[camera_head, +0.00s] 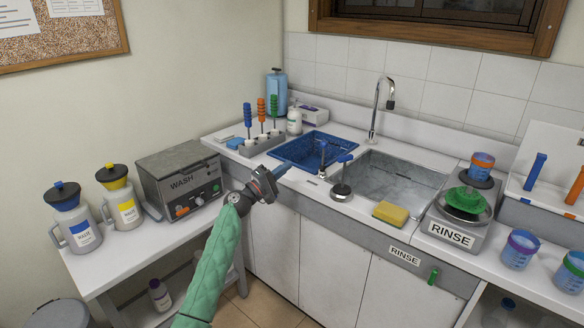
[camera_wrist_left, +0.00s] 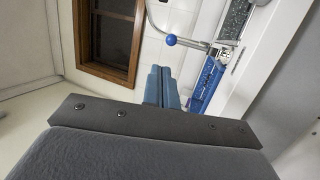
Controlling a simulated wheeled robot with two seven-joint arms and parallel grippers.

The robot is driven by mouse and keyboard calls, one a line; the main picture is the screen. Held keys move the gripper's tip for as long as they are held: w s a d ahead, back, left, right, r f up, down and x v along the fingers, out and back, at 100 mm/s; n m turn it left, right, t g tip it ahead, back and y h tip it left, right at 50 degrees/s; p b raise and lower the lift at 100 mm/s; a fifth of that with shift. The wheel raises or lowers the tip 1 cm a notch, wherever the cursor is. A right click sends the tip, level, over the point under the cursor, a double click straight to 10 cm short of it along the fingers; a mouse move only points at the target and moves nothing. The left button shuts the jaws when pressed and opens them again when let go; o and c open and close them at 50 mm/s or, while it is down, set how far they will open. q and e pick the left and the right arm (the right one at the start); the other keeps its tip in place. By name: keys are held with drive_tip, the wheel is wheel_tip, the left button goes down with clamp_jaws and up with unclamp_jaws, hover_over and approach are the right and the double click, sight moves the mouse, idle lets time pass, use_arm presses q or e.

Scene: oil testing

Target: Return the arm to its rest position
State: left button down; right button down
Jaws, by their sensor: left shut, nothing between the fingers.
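My left arm, in a green sleeve, reaches up from the bottom middle of the head view. Its left gripper (camera_head: 282,171) is in front of the counter edge, near the blue tray, and appears above the cabinet fronts. Its blue fingers are shut together with nothing between them. The closed fingers also show in the left wrist view (camera_wrist_left: 161,88), with the sink area and window behind them. My right gripper is in neither view.
The blue tray (camera_head: 308,147), metal sink (camera_head: 395,178) and yellow sponge (camera_head: 390,213) are on the counter. The RINSE device (camera_head: 452,230) is at right. Open floor shows between.

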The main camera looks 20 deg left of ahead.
use_arm(q)
drive_tip(key=s+d+f+m+g+y, duration=0.4)
drive_tip(key=s+d+f+m+g, duration=0.3)
drive_tip(key=s+d+m+g, duration=0.5)
drive_tip(key=s+d+f+g+y, duration=0.1)
drive_tip(key=s+d+f+y, duration=0.1)
drive_tip(key=s+f, duration=0.6)
drive_tip(key=s+d+f+g+y, duration=0.2)
drive_tip(key=s+f, duration=0.6)
drive_tip(key=s, duration=1.5)
drive_tip(key=s+d+f+m+g+y, duration=0.1)
drive_tip(key=s+d+f+y, duration=0.1)
drive_tip(key=s+f, duration=0.6)
drive_tip(key=s+d, duration=0.1)
drive_tip(key=s, duration=0.6)
drive_tip(key=shift+s+d+g, duration=0.15)
drive_tip(key=shift+s+g, duration=0.25)
